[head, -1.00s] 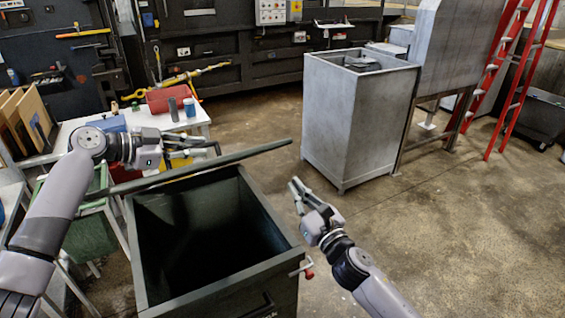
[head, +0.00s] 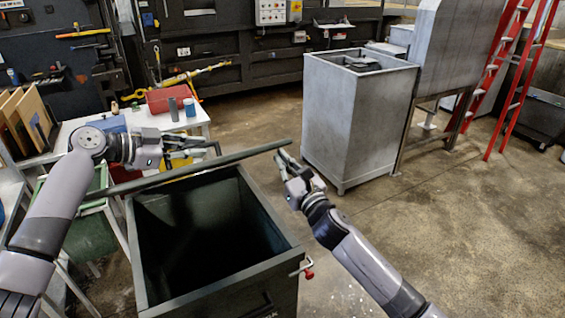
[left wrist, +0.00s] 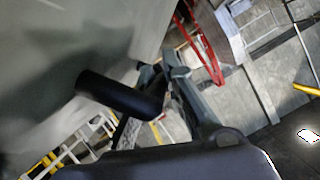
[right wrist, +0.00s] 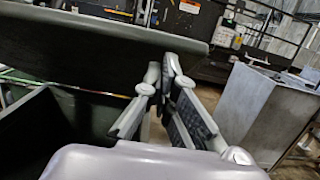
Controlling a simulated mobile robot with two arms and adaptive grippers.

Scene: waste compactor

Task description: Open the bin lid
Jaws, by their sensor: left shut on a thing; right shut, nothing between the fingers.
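The dark green bin (head: 272,270) stands in front of me with its top open and its inside dark. Its lid (head: 245,154) is raised and seen nearly edge-on at the bin's far side; its broad face shows in the left wrist view (left wrist: 70,50). My left gripper (head: 208,150) is behind the lid, shut on the lid's dark handle (left wrist: 115,95). My right gripper (head: 282,158) is shut and empty, close to the lid's right end. The lid's edge (right wrist: 110,35) is beside its fingers in the right wrist view; I cannot tell whether they touch.
A white table (head: 70,128) with a red box (head: 168,99) and a blue cup stands at the left. A grey metal cabinet (head: 350,120) stands beyond the right gripper, and a red ladder (head: 515,80) is farther right. The floor (head: 460,230) at the right is clear.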

